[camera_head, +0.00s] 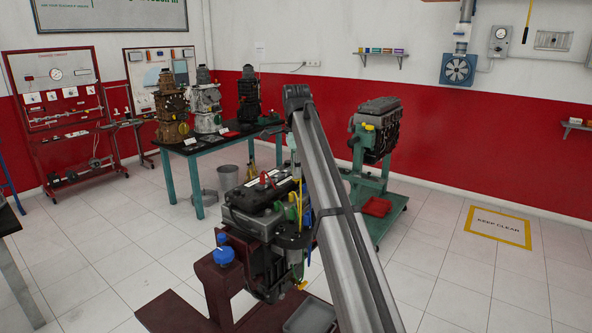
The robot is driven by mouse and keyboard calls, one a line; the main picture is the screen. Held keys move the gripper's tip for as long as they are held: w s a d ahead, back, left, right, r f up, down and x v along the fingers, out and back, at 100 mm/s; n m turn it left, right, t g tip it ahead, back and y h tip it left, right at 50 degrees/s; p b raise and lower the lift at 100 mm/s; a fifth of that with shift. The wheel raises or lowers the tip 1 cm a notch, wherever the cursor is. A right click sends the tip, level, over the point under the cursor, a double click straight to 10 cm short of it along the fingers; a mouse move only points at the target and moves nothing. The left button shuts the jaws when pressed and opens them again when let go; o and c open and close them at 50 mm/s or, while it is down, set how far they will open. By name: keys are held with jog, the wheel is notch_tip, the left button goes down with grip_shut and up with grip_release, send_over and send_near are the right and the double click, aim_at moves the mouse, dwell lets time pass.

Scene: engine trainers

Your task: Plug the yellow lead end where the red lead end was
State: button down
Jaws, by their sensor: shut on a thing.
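The engine trainer (250,222) in front stands on a dark red stand (215,285). A red lead (266,180) shows on its top. A thin yellow lead (299,198) runs upright along its right side, close to green parts. My grey arm crosses in front of this side. What appears to be my gripper (293,243) is the dark shape low beside the engine's right side, partly merged with it. It is shut; a small yellow piece (302,285), seemingly the yellow lead end, shows just below it. The fingertips and the sockets are too small and dark to make out.
A blue-capped part (223,254) sticks out at the engine's left front. A grey tray (310,318) lies below. Another engine on a green stand (370,192) is behind right. A table (178,148) with several engines stands behind left.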

jog(key=w+a+p, duration=0.1)
jog(key=w+a, duration=0.2)
jog(key=a, duration=0.2)
jog(key=shift+w+a, duration=0.15)
jog(key=shift+a, duration=0.1)
dwell(0.5)
notch_tip(320, 180, down, 13)
jog(key=b, duration=0.1)
jog(key=shift+r+b, duration=0.2)
jog(key=shift+b, duration=0.2)
dwell(1.6)
jog(key=shift+f, duration=0.2)
dwell(0.8)
jog(key=shift+f+b, duration=0.35)
jog(key=shift+f, duration=2.1)
jog(key=shift+f, duration=0.55)
